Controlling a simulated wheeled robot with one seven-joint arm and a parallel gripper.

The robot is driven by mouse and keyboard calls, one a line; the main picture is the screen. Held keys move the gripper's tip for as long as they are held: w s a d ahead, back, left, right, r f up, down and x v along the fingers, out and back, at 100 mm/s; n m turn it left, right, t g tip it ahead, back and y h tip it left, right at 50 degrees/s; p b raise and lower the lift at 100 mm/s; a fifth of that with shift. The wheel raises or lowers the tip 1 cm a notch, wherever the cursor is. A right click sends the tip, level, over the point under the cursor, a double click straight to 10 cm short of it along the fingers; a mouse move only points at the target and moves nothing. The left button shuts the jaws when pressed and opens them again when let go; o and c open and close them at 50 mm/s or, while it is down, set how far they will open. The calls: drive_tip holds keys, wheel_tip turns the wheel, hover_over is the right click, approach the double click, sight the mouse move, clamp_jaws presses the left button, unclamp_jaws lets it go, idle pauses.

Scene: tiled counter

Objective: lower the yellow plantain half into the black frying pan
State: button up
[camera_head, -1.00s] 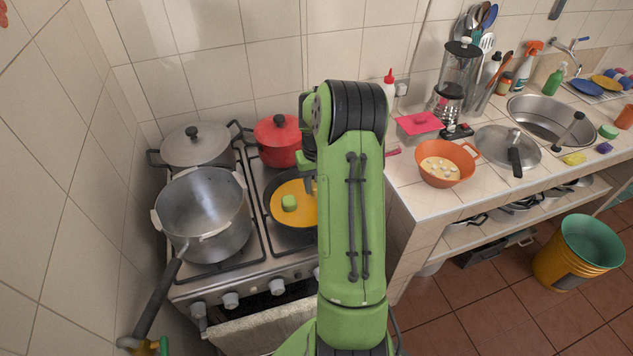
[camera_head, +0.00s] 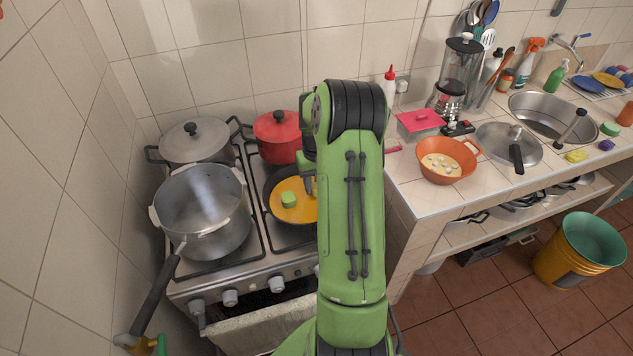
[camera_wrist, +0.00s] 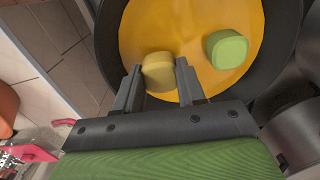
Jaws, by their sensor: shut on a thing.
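The black frying pan (camera_head: 268,213) sits on the stove, partly hidden by my green arm in the head view. Its inside shows a yellow-orange layer. A green piece (camera_head: 289,200) lies in it; it also shows in the wrist view (camera_wrist: 227,49). My gripper (camera_wrist: 160,83) is shut on the yellow plantain half (camera_wrist: 158,70), which lies between the two fingertips, over the pan's interior. I cannot tell whether the plantain touches the pan's contents.
A large open pot (camera_head: 203,210) stands left of the pan, a red pot (camera_head: 277,137) behind it and a lidded grey pot (camera_head: 194,143) at the back left. The counter to the right holds an orange bowl (camera_head: 447,161) and a pink-lidded box (camera_head: 419,121).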

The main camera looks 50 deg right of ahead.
drive_tip(key=shift+f+b, duration=0.6)
drive_tip(key=shift+f, duration=0.3)
idle(0.4)
drive_tip(key=o, duration=1.1)
wheel_tip(320, 180, up, 16)
drive_tip(key=shift+f+p, duration=0.1)
drive_tip(key=shift+p, duration=0.6)
